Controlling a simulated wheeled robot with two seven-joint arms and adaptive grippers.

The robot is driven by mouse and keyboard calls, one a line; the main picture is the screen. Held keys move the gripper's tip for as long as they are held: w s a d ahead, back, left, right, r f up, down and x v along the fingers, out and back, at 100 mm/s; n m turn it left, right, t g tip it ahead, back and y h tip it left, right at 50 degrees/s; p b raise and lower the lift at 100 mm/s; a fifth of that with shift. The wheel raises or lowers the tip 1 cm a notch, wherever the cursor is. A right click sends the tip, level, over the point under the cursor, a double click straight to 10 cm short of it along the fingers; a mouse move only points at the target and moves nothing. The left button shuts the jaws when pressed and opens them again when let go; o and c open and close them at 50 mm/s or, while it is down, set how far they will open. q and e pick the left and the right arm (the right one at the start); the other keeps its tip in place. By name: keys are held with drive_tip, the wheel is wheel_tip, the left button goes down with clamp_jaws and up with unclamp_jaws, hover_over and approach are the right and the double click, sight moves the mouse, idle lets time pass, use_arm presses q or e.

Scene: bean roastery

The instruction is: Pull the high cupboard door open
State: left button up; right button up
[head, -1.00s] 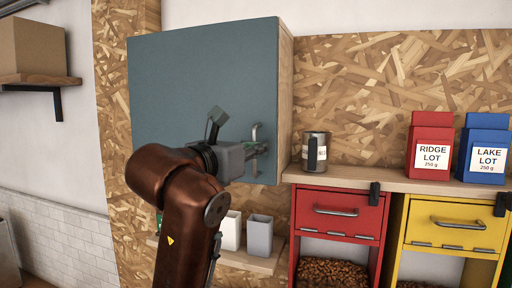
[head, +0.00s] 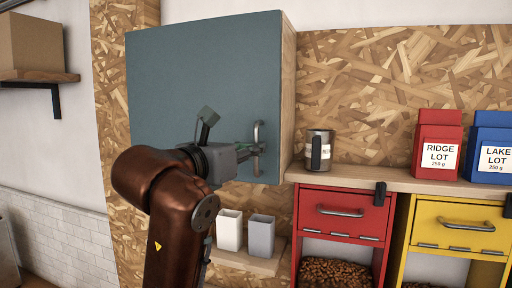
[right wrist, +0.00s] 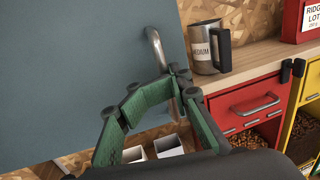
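The high cupboard's blue-grey door (head: 200,85) hangs on the wall left of centre in the head view, and fills the left of the right wrist view (right wrist: 70,70). It looks flush with the cupboard's wooden side (head: 288,95); I see no clear gap. A vertical metal bar handle (head: 258,132) sits near its lower right edge. My right gripper (head: 256,149) is at the handle. In the right wrist view its green-padded fingers (right wrist: 174,82) close in around the handle's bar (right wrist: 155,48), whose lower part is mostly hidden. My left gripper is not in view.
Right of the cupboard, a shelf (head: 365,180) carries a metal mug (head: 318,150), a red bag (head: 436,145) and a blue bag (head: 488,148). Red (head: 342,213) and yellow (head: 455,226) bins stand below. Two small containers (head: 260,235) stand on a ledge under the cupboard.

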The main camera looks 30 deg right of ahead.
drive_tip(key=v, duration=0.7)
drive_tip(key=shift+s, duration=0.25)
idle(0.3)
drive_tip(key=shift+a+r, duration=0.1)
drive_tip(key=shift+r, duration=0.05)
drive_tip(key=v, duration=1.2)
